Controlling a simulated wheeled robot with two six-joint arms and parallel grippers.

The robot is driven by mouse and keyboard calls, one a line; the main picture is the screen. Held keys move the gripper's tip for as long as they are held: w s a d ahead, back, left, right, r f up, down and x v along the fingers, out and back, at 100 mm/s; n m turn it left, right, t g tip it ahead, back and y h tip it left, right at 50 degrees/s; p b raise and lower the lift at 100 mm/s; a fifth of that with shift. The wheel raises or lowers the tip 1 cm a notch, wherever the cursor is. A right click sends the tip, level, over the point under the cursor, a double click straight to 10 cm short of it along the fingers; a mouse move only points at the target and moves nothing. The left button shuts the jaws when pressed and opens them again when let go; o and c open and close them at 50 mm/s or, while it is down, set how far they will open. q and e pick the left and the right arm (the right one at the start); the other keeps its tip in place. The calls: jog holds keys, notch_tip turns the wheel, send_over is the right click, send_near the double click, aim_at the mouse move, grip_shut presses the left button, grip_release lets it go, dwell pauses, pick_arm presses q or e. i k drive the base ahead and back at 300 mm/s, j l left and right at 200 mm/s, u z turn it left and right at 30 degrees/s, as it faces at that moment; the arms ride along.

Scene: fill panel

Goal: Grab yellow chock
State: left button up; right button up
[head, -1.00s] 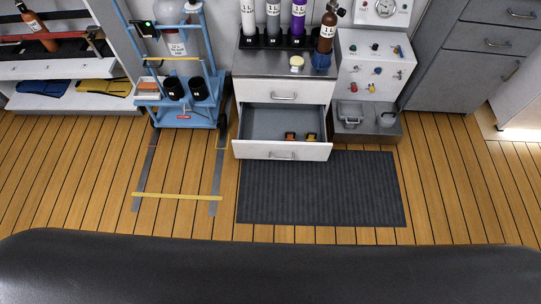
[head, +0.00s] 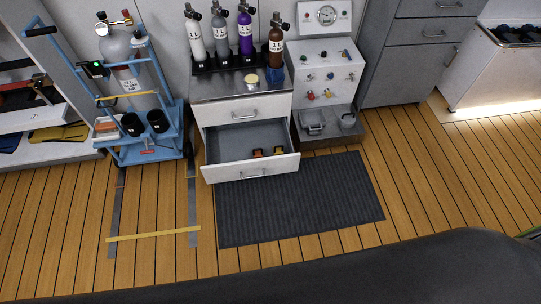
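A small yellow and black piece (head: 279,151), which looks like the yellow chock, lies in the open drawer (head: 230,143) of the white cabinet, near its front right. Neither of my grippers is in view.
A dark mat (head: 300,200) lies on the wooden floor before the cabinet. A blue cart (head: 150,150) with a gas cylinder stands left, by yellow floor tape (head: 153,235). Several bottles stand on the cabinet; a white gauge panel (head: 322,75) stands right. Floor at right is clear.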

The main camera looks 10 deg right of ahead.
aim_at(277, 150)
jog(key=i+l+u, duration=0.1)
jog(key=l, duration=0.5)
jog(key=i+l+u, duration=0.1)
jog(key=i+l, duration=0.15)
jog(key=l, duration=0.3)
jog(key=i+l+u, duration=0.1)
jog(key=l, duration=0.5)
jog(key=i+l+u, duration=0.1)
jog(key=l, duration=0.55)
jog(key=i+l+u, duration=0.1)
jog(key=l, duration=0.5)
jog(key=i+l+u, duration=0.1)
jog(key=l, duration=0.55)
